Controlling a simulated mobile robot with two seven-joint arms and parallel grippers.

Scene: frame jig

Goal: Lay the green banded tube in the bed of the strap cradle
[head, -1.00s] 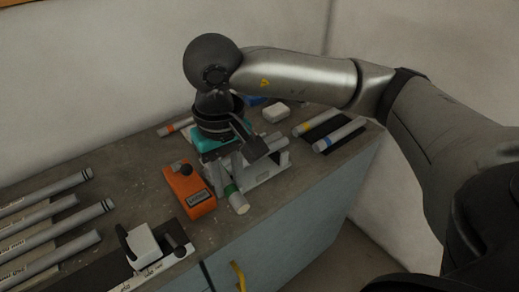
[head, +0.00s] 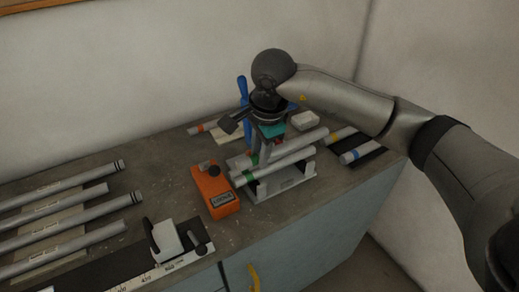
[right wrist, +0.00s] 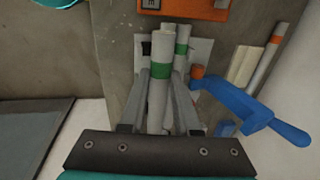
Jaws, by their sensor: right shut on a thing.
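My right gripper (head: 265,155) is shut on a grey tube with a green band (head: 285,163). The tube lies lengthwise over the grey strap cradle (head: 285,187), close above it or touching; I cannot tell which. In the right wrist view the held tube (right wrist: 159,75) runs between the two fingers. A second green-banded tube (head: 308,141) lies parallel just behind it, and shows right of the held one in the right wrist view (right wrist: 182,44). The fingers and held tube hide much of the cradle bed. My left gripper is not in view.
An orange device (head: 214,190) stands just left of the cradle. A blue-handled clamp (head: 243,92) rises behind it. A white block (head: 305,120) and yellow- and blue-banded tubes (head: 362,152) lie to the right. Several grey tubes lie at the left.

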